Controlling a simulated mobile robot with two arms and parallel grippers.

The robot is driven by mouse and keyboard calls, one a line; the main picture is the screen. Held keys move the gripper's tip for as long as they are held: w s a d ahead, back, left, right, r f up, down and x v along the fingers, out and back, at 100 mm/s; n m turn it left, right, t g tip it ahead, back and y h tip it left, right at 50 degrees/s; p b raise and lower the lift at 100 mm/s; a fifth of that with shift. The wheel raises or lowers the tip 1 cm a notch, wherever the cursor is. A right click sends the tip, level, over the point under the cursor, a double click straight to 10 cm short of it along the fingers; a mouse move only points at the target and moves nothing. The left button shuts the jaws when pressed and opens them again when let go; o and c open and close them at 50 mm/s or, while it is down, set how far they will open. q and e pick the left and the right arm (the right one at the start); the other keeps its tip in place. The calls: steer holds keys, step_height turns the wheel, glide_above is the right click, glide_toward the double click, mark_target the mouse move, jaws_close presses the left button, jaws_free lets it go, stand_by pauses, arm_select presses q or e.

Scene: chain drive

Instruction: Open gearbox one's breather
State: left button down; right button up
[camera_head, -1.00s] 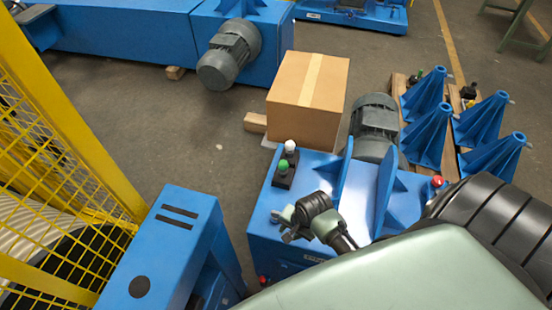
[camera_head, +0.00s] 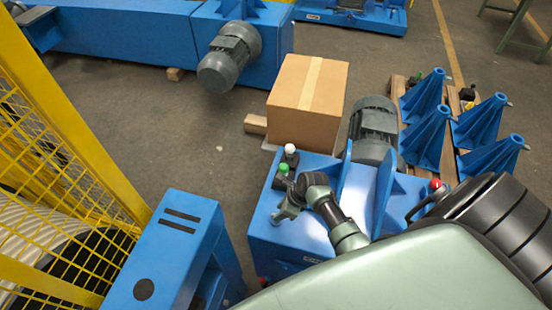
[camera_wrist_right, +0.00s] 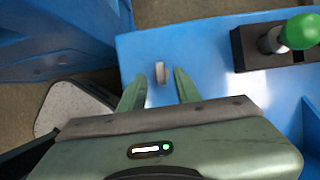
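A blue gearbox housing (camera_head: 318,237) stands at the lower centre of the head view, with its blue top (camera_wrist_right: 215,85) filling much of the wrist view. A small pale grey upright tab (camera_wrist_right: 159,72) stands on that top; I cannot tell for sure whether it is the breather. My right gripper (camera_head: 281,213) is over the left part of the top. In the wrist view my right gripper (camera_wrist_right: 156,84) is open, with one finger on each side of the tab; contact is not visible. The gripper hides the tab in the head view. My left gripper is not in view.
A black block with a green knob (camera_wrist_right: 300,32) and a white knob (camera_head: 290,149) sits beside the gripper. Upright blue plates (camera_head: 383,195) and a red button (camera_head: 435,184) lie to the right. A cardboard box (camera_head: 308,98) is behind. Yellow fencing (camera_head: 75,120) stands left.

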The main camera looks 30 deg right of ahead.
steer(key=x, duration=0.4)
steer(key=shift+f+b, duration=0.15)
steer(key=shift+b, duration=0.2)
jaws_close()
